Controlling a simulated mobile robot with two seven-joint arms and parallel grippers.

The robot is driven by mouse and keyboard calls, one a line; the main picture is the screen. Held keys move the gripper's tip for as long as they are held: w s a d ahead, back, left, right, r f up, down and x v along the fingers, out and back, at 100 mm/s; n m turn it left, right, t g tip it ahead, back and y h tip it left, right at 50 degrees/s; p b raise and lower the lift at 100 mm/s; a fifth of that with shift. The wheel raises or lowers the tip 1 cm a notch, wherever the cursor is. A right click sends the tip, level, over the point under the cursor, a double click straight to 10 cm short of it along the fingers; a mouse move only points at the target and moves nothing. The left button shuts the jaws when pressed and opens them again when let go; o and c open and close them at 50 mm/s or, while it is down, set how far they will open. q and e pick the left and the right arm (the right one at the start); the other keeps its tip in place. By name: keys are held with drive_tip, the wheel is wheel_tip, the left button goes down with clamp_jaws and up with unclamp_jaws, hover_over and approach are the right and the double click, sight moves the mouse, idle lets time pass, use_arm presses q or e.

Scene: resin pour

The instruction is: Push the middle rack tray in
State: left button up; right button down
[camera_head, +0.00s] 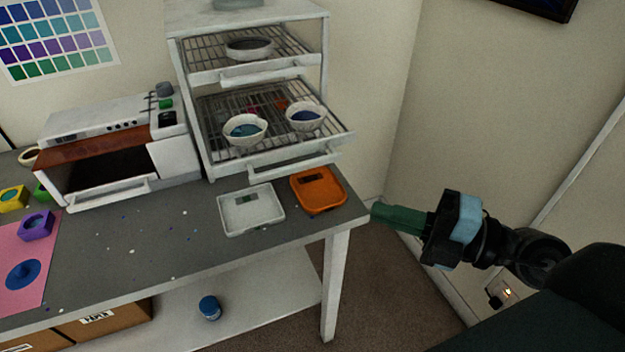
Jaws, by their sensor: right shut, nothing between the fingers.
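The white rack (187,110) stands on the table against the back wall. Its middle tray (228,103), a wire grid with a pale front edge, sticks out toward the front and right. Two speckled white bowls with blue contents stand on it, a left bowl (245,141) and a right bowl (306,126). My right gripper (378,211), with green fingers, is shut and empty. It is beyond the table's right end, in front and to the right of the tray, and apart from it. My left gripper is out of view.
The upper tray (208,74) holds one bowl (249,48). A white scale (251,220) and an orange scale (318,201) lie on the table (150,245) before the rack. A small oven (110,150) stands left. The floor right of the table is clear.

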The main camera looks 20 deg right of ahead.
drive_tip(key=p, duration=0.3)
approach(291, 172)
drive_tip(key=w+a, duration=0.2)
drive_tip(key=a, duration=0.2)
drive_tip(key=shift+w+a+b, duration=0.2)
drive_tip(key=shift+w+b, duration=0.15)
drive_tip(key=shift+w, duration=0.5)
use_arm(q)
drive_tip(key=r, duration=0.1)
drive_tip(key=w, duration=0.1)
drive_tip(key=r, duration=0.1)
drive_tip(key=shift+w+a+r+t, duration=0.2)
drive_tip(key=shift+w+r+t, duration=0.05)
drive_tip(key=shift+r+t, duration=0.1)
use_arm(e)
drive_tip(key=shift+w, duration=0.1)
